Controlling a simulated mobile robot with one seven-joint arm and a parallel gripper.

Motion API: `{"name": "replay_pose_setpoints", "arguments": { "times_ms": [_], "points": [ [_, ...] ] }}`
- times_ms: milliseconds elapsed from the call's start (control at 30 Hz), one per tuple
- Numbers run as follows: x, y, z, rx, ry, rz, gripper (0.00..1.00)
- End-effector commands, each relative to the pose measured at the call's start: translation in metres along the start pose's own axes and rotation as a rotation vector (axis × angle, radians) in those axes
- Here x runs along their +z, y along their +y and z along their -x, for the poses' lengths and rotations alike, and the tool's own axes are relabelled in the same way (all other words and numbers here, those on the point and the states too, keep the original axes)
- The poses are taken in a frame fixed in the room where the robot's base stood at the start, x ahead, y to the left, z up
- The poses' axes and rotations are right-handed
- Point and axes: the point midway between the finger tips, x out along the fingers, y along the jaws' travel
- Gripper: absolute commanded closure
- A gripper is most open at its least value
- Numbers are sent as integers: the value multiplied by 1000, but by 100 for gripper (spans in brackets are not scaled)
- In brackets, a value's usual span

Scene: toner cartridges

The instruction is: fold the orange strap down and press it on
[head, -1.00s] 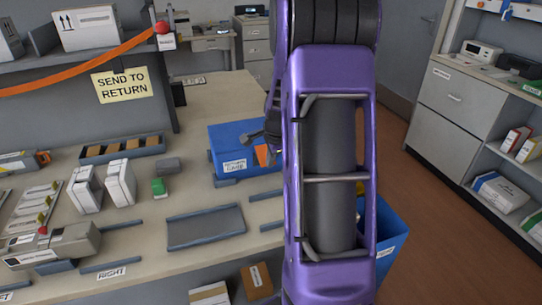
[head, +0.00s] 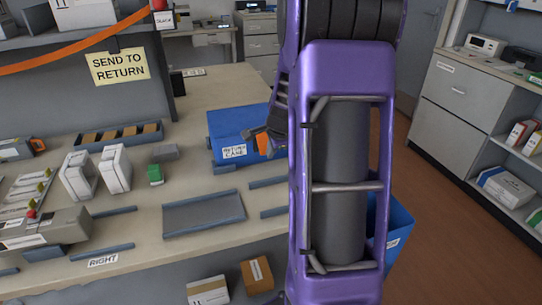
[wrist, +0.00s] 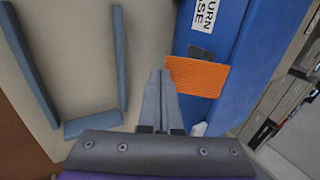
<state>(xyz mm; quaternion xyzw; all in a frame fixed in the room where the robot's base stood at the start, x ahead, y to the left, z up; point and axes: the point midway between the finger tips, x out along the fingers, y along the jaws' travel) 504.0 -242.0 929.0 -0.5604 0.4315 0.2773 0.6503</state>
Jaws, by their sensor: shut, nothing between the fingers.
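The blue return case (head: 231,120) stands on the bench in the head view, with a white label on its front. The wrist view shows its blue side (wrist: 262,28) on the right. The orange strap (wrist: 197,77) is a short textured flap by the case wall, below a small dark piece. Part of it shows in the head view (head: 263,145), partly covered by my arm. My gripper (wrist: 161,74) is shut and empty, its tips at the strap's left edge in the wrist view. I cannot tell whether they touch it.
A grey tray (head: 203,214) lies in front of the case on the bench. A blue bin (head: 398,232) is beyond the bench's right edge, partly behind my arm.

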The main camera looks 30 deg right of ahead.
Motion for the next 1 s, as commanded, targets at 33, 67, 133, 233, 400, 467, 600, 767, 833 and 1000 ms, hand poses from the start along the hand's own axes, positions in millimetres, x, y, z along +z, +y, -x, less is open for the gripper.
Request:
{"name": "replay_pose_setpoints", "arguments": {
  "times_ms": [33, 67, 133, 233, 400, 467, 600, 767, 833, 1000],
  "points": [
    [0, 2, -7, 0, 0, 1, 100],
    [0, 2, -9, 0, 0, 0, 100],
    [0, 3, -14, 1, 0, 0, 100],
    [0, 3, -22, 3, 0, 1, 100],
    [0, 2, -35, 2, 0, 1, 100],
    [0, 1, -39, 2, 0, 1, 100],
    [0, -3, -49, 2, 0, 0, 100],
    [0, -7, -58, 2, 0, 0, 100],
    [0, -8, -60, 2, 0, 0, 100],
    [0, -12, -65, 1, 0, 0, 100]
  ]
}}
